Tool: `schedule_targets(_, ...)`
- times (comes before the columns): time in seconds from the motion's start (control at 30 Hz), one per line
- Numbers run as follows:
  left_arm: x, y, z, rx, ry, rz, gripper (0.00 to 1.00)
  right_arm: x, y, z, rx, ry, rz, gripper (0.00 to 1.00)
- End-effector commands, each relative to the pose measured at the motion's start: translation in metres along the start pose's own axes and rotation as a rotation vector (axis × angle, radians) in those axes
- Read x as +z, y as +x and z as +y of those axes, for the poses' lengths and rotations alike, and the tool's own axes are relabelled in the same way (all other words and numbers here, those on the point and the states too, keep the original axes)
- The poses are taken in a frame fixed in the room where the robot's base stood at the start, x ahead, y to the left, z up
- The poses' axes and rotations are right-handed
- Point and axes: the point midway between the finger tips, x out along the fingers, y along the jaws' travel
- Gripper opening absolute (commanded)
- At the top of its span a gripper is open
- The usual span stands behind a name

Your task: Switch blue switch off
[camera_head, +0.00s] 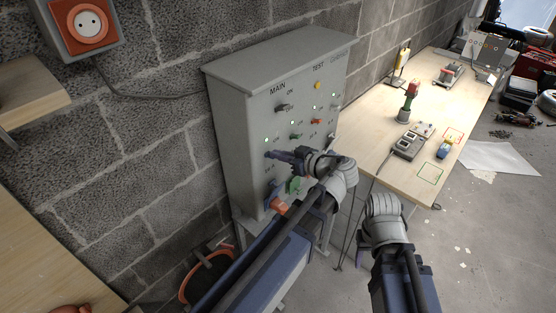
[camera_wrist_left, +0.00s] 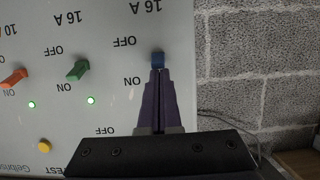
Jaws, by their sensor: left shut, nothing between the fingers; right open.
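The blue switch (camera_wrist_left: 158,60) is on the grey panel, at the panel's edge, with OFF and ON labels beside it; this wrist view is upside down. My left gripper (camera_wrist_left: 157,73) is shut and empty, its purple fingertips right at the switch, touching or nearly so. The fingers hide part of the switch, and I cannot tell its position for sure. In the head view, the left gripper (camera_head: 273,155) reaches the left side of the grey cabinet front (camera_head: 240,110). My right gripper (camera_head: 363,252) is low at the right, only partly visible, away from the cabinet.
A green switch (camera_wrist_left: 78,70) and an orange switch (camera_wrist_left: 14,78) sit beside the blue one, with lit green lamps nearby. Sockets in blue, green and red are low on the cabinet. A wooden table (camera_head: 375,150) with devices stands to the right. A hose reel (camera_head: 205,272) is below left.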

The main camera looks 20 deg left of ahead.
Motion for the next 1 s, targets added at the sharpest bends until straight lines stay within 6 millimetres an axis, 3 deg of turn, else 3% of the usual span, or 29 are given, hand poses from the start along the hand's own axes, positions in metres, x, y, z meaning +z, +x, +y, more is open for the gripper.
schedule_targets(0.1, 0.009, 0.001, 0.0, 0.0, -0.001, 0.049, 0.0, -0.001, 0.019, -0.002, 0.0, 0.001, 0.0, 0.5)
schedule_targets(0.87, 0.024, 0.001, 0.0, 0.0, -0.001, 0.315, 0.0, -0.005, 0.09, -0.009, 0.0, 0.002, 0.0, 0.5)
schedule_targets(1.0, 0.018, -0.001, 0.0, 0.0, -0.001, 0.31, 0.0, -0.005, 0.083, -0.008, 0.0, 0.002, 0.0, 0.5)
